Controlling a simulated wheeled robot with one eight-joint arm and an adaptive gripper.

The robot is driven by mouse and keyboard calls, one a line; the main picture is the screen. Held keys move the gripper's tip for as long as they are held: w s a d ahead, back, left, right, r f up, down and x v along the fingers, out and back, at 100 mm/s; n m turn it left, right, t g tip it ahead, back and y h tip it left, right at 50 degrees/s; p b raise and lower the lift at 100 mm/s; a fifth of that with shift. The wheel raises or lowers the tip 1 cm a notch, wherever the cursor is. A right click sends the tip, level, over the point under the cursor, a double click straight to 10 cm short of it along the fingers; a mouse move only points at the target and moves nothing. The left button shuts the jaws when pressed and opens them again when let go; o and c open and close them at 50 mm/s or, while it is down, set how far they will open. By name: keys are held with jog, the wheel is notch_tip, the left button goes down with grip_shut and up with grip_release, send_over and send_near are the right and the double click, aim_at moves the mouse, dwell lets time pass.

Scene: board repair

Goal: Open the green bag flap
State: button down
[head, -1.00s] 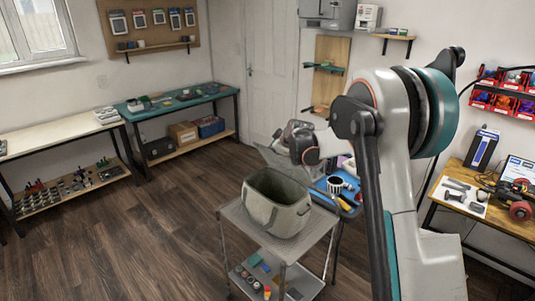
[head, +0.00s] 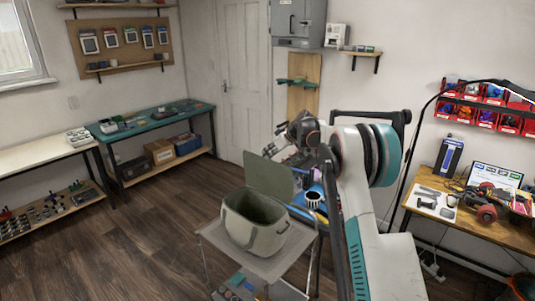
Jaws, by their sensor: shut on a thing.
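The green bag (head: 255,235) stands upright on the grey cart top, and its mouth is uncovered. Its flap (head: 268,176) stands raised, near upright, behind the mouth. My gripper (head: 276,156) is at the flap's upper right edge and is shut on it. The fingertips are small in this view, and the exact grip on the edge is hard to make out.
The grey cart (head: 272,268) carries the bag and has small items on its lower shelf. A dark-and-white striped cup (head: 314,200) sits on a blue surface close to the right. A wooden bench (head: 425,226) with tools stands at right. The floor at left is open.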

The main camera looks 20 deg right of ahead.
jog(key=shift+d+f, duration=0.1)
jog(key=shift+f, duration=0.05)
jog(key=c, duration=1.8)
grip_release()
jog(key=v, duration=1.2)
